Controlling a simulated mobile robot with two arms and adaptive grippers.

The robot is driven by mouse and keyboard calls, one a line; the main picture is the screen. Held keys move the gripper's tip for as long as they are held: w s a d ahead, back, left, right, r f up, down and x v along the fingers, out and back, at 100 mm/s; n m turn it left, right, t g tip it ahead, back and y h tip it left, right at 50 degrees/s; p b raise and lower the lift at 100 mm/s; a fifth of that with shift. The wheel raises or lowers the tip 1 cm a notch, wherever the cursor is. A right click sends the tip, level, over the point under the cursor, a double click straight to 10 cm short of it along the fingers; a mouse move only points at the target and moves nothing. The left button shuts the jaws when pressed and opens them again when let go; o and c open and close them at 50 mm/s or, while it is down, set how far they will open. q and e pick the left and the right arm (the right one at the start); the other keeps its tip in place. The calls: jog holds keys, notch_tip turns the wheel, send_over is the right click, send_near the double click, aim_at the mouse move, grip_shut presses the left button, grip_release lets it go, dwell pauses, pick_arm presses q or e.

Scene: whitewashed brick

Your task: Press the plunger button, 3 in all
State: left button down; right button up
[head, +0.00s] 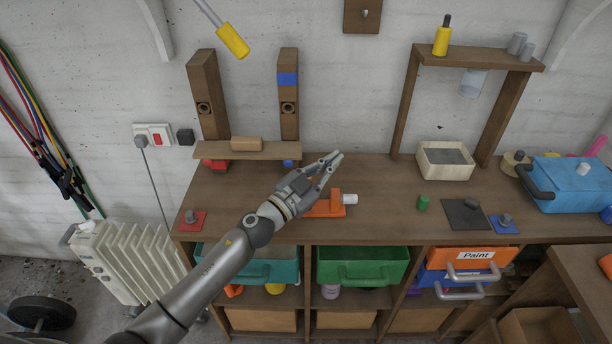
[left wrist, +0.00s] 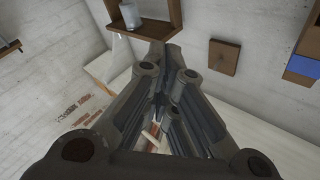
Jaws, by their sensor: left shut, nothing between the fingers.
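An orange block with a white cylindrical end (head: 349,198) lies on the workbench, partly hidden behind my left gripper; it may be the plunger button. Two other button-like pieces are a grey knob on a red plate (head: 192,219) at the bench's left end and a grey knob on a blue plate (head: 505,223) at the right. My left gripper (head: 336,160) is shut and empty. In the head view its fingertips appear up and left of the white end; contact is not visible. Its closed fingers fill the middle of the left wrist view (left wrist: 160,105). My right gripper is not in view.
A wooden shelf with two posts (head: 240,151) stands behind my gripper. A light box (head: 445,161), green cylinder (head: 422,202), dark plate (head: 463,213) and blue case (head: 575,185) stand to the right. Green drawers (head: 362,266) sit below.

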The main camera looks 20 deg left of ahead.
pick_arm(q)
jog(key=d+r+m+g+h, duration=0.4)
jog(key=d+m+g+h, duration=0.1)
jog(key=m, duration=0.2)
jog(key=w+a+f+g+y+p, duration=0.1)
jog(key=w+a+g+y, duration=0.3)
jog(key=a+y, duration=0.4)
jog(key=a+g, duration=0.1)
jog(key=a, duration=0.2)
jog(key=shift+w+a+n+y, duration=0.25)
jog(key=shift+a+n+y, duration=0.05)
jog(key=shift+a+y, duration=0.1)
jog(key=shift+f, duration=0.15)
notch_tip(320, 180, down, 6)
jog(key=b, duration=0.5)
jog(key=shift+f+b, duration=0.2)
jog(key=shift+b, duration=0.15)
jog(key=shift+f+b, duration=0.4)
jog(key=shift+f, duration=0.75)
jog(key=shift+f, duration=0.1)
jog(key=shift+f, duration=0.3)
